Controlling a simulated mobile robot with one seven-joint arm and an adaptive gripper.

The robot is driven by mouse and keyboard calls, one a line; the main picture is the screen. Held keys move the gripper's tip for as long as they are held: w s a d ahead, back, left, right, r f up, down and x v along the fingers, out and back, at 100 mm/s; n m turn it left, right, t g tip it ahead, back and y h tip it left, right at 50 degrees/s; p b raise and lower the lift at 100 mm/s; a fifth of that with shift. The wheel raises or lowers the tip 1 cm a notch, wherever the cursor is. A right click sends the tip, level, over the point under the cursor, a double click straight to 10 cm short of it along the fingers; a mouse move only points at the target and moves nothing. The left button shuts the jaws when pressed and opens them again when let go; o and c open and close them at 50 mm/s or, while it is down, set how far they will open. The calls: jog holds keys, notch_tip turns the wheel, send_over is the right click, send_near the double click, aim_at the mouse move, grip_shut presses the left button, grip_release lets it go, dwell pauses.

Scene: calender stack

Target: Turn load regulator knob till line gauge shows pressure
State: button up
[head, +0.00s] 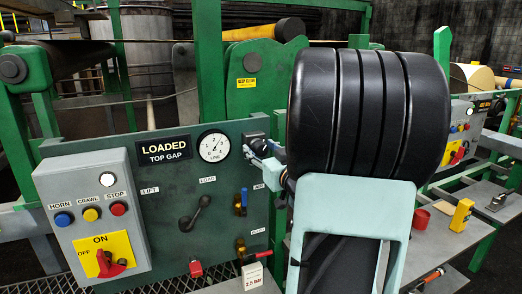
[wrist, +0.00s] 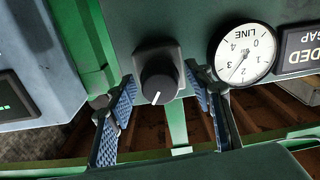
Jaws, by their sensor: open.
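The load regulator knob (wrist: 157,80) is black and round with a white pointer mark, which points down and slightly left in the wrist view. It also shows at the panel's top right in the head view (head: 257,123). My gripper (wrist: 160,88) is open, with one blue-padded finger on each side of the knob. A gap seems to show on both sides; contact is not clear. The white line gauge (wrist: 242,54) is right of the knob, upside down, and left of it in the head view (head: 213,146). Its needle is thin; I cannot read it surely.
The green panel (head: 160,215) carries a LOADED TOP GAP sign (head: 164,149), a lever (head: 194,214) and brass valves (head: 240,203). A grey control box (head: 92,220) stands at left. A grey box (wrist: 35,65) is close left in the wrist view.

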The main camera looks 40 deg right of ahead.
jog(key=shift+s, duration=0.1)
jog(key=v, duration=1.1)
jog(key=shift+s, duration=0.4)
